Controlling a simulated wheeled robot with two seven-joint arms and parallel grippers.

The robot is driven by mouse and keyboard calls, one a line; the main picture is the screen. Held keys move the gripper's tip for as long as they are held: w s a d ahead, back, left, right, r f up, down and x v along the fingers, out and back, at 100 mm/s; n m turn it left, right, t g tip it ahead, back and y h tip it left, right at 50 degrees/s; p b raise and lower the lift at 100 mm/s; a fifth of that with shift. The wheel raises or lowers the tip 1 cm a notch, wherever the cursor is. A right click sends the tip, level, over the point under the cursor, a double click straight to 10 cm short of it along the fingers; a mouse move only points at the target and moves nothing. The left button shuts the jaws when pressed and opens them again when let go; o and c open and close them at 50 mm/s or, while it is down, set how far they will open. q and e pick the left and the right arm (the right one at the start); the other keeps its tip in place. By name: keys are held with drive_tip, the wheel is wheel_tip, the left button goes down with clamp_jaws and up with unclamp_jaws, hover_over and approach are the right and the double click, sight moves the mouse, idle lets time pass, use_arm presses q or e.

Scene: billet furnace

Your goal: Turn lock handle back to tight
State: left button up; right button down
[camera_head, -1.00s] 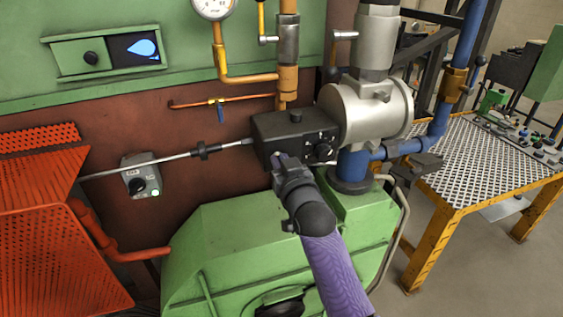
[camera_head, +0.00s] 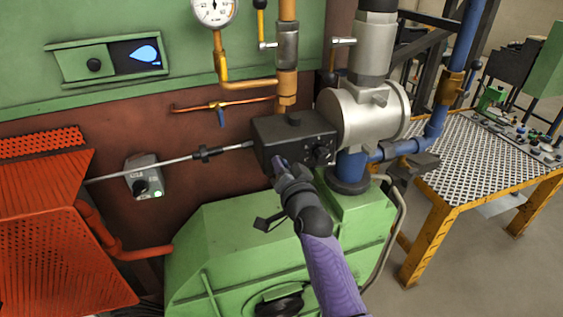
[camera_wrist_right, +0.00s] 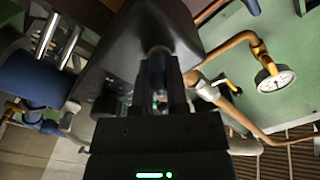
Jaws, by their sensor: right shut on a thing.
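A black control box (camera_head: 294,138) sits in front of the silver burner body (camera_head: 372,115), above the green housing. My right gripper (camera_head: 280,163) is at the lower left of the box's front face. In the right wrist view my right gripper's two fingers (camera_wrist_right: 162,95) are shut around a dark round handle (camera_wrist_right: 158,62) that sticks out from the box. I take this as the lock handle; in the head view the gripper hides it. A black knob (camera_head: 320,154) on the same face is to the right of the gripper, apart from it. My left gripper is not in view.
A thin metal rod (camera_head: 170,162) runs left from the box. A copper pipe with a blue-handled valve (camera_head: 221,117) and a pressure gauge (camera_head: 213,8) are above left. The green housing (camera_head: 230,240) is below. A yellow-framed table (camera_head: 490,150) stands right.

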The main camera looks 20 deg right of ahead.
drive_tip(key=m, duration=0.4)
drive_tip(key=shift+m+p, duration=0.3)
drive_tip(key=m, duration=0.5)
drive_tip(key=shift+f, duration=0.15)
drive_tip(key=shift+m, duration=0.4)
drive_tip(key=c, duration=0.6)
unclamp_jaws()
drive_tip(key=shift+c, duration=0.2)
drive_tip(key=shift+s+p, duration=0.1)
drive_tip(key=shift+p, duration=0.2)
drive_tip(key=s+p, duration=0.3)
drive_tip(key=s, duration=0.6)
drive_tip(key=shift+s+d+p, duration=0.2)
drive_tip(key=shift+s+p, duration=0.15)
drive_tip(key=shift+p, duration=0.05)
